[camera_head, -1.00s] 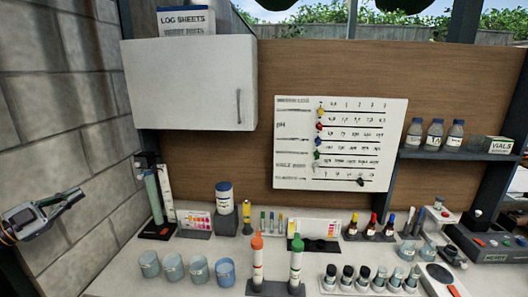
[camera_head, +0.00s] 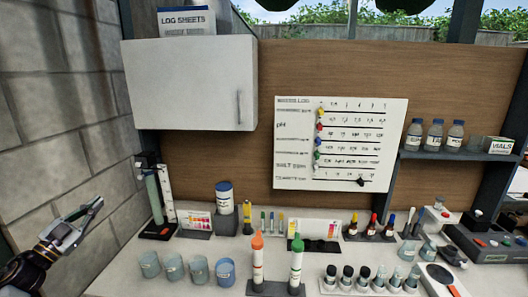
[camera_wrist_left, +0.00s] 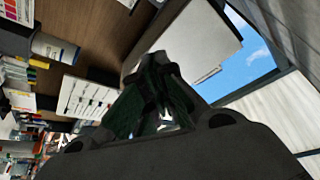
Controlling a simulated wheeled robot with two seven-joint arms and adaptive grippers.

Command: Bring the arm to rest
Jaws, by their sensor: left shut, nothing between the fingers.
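My left gripper (camera_head: 92,208) is at the left edge of the head view, in front of the grey block wall. It points up and to the right, with its fingers together and nothing held. It is left of the bench and apart from everything on it. In the left wrist view the dark gripper fingers (camera_wrist_left: 160,75) fill the middle, with the cabinet and board beyond them. My right gripper is not in view.
The white bench (camera_head: 125,278) holds several cups (camera_head: 172,267), an orange-capped bottle (camera_head: 257,262), a green-capped bottle (camera_head: 296,264) and dark-capped vials (camera_head: 346,275). A white cabinet (camera_head: 190,85) hangs above. A tall tube stand (camera_head: 155,195) is the bench item nearest the gripper.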

